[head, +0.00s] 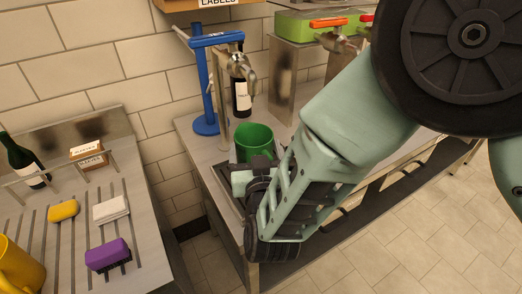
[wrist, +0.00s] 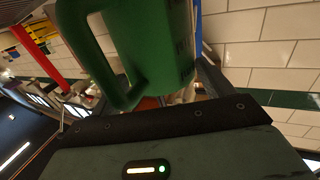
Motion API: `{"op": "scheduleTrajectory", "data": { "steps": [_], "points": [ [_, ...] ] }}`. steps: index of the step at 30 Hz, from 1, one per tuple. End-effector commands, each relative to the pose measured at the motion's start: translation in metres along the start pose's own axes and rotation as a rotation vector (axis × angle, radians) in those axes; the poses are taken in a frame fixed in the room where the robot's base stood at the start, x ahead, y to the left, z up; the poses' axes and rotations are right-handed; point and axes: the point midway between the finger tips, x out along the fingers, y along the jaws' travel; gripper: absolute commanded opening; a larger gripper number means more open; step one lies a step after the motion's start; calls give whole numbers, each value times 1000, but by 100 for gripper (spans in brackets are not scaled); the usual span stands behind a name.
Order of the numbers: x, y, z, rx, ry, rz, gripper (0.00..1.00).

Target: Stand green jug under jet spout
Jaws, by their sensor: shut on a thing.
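The green jug (head: 255,141) stands upright, its open top showing, at the front left corner of the steel counter in the head view. My gripper (head: 258,165) reaches it from the front right and is shut on it. My gripper hides the jug's lower part and base. In the wrist view the jug (wrist: 165,45) fills the upper middle, with its handle at the left. A metal spout (head: 242,66) on a post is above and behind the jug in the head view. I cannot tell whether the jug is directly below its outlet.
A blue stand (head: 204,85) and a dark labelled bottle (head: 242,98) are behind the jug. A green box (head: 310,27) is farther right. On the left drainboard are a purple brush (head: 107,254), a yellow sponge (head: 63,210), a white cloth (head: 111,209) and a yellow jug (head: 18,268).

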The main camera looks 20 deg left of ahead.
Motion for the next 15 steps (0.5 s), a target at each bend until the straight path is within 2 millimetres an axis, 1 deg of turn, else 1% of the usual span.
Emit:
{"op": "scheduleTrajectory", "data": {
  "steps": [2,6,9,15],
  "points": [
    [9,1,-2,0,3,3,30],
    [8,1,19,-3,-1,2,30],
    [8,1,29,-2,0,1,30],
    [8,0,34,1,4,1,30]
  ]
}}
